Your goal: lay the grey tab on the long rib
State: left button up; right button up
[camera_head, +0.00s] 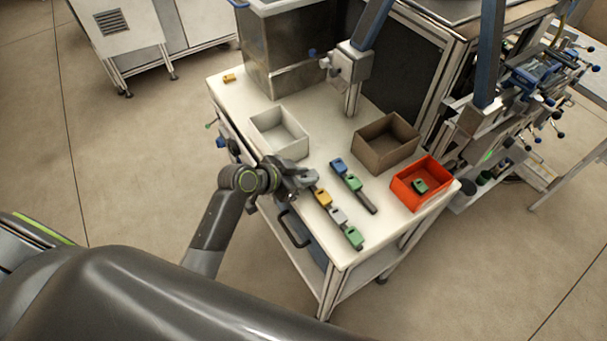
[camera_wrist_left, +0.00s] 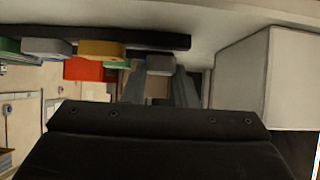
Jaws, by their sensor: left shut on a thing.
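My left gripper (camera_head: 304,180) is at the upper-left end of the long dark rib in the head view. In the left wrist view its fingers (camera_wrist_left: 160,88) are shut on the grey tab (camera_wrist_left: 160,64). The tab is at the end of the long rib (camera_wrist_left: 150,40), beside the yellow tab (camera_wrist_left: 100,49); I cannot tell whether it touches the rib. The long rib carries a yellow tab (camera_head: 322,197), another grey tab (camera_head: 338,216) and a green tab (camera_head: 354,237) in a row. The gripper mostly hides the held tab in the head view. My right gripper is out of view.
A second dark rib (camera_head: 369,205) with blue and green tabs lies beside it. A white box (camera_head: 279,134), a brown box (camera_head: 386,144) and a red box (camera_head: 421,184) with a green tab inside stand around. A small yellow piece (camera_head: 229,78) lies at the table's far corner.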

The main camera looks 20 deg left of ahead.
pick_arm(q)
jog(key=shift+f+b, duration=0.45)
jog(key=shift+f, duration=0.1)
jog(key=o, duration=1)
jog(key=shift+o, duration=0.4)
jog(key=b+v, duration=0.2)
jog(key=v, duration=1.5)
jog(key=shift+b, duration=0.4)
jog(key=shift+s+a+r, duration=0.1)
jog(key=shift+s, duration=0.05)
